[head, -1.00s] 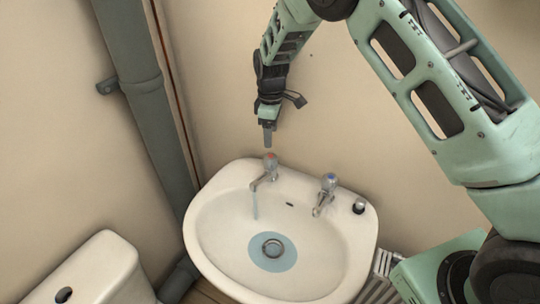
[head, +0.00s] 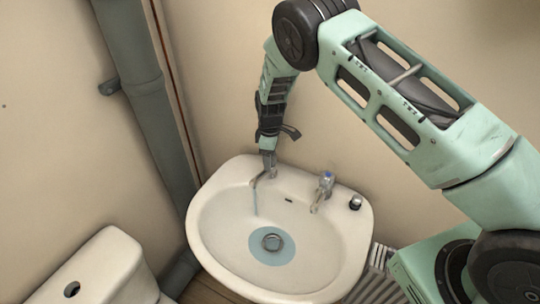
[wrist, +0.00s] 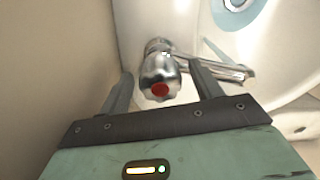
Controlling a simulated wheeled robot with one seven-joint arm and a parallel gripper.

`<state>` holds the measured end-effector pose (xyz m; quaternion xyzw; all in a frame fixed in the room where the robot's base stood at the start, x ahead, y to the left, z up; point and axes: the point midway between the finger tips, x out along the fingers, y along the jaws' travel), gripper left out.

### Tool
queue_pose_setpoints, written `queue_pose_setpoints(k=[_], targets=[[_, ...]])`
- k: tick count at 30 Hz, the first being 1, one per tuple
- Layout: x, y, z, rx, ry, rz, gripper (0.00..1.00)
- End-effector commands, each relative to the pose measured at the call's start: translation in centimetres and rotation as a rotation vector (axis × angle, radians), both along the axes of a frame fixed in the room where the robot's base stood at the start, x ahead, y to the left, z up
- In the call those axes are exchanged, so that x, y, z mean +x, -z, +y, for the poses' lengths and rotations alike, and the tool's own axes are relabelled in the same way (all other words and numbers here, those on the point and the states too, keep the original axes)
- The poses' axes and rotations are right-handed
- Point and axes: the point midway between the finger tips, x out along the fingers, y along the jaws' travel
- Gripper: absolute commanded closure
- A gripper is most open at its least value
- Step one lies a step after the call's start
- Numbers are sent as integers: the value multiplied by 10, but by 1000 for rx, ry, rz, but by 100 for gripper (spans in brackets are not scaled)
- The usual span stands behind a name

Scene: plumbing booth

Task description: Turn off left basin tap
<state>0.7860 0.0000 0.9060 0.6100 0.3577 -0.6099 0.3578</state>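The left basin tap (wrist: 160,78) has a chrome handle with a red cap. In the wrist view the handle sits between my open fingers, nearer the left one, with no clear contact. In the head view my gripper (head: 268,158) is right over the left tap and hides its handle; the spout (head: 258,180) shows below. A stream of water (head: 255,202) runs from the spout into the white basin (head: 215,250). My gripper (wrist: 163,88) is open and points down at the tap.
The right tap (head: 323,190), with a blue cap, stands on the same basin rim. A small dark-topped item (head: 355,203) is at the right rim. A grey pipe (head: 140,85) and a toilet cistern (head: 105,265) are at the left. The wall is close behind the taps.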

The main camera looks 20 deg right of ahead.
Motion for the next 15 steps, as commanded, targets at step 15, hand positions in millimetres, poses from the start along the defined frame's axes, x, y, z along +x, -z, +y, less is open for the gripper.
queue_pose_setpoints(k=[15], targets=[[0, 0, 0, 1, 36, 0, 80]])
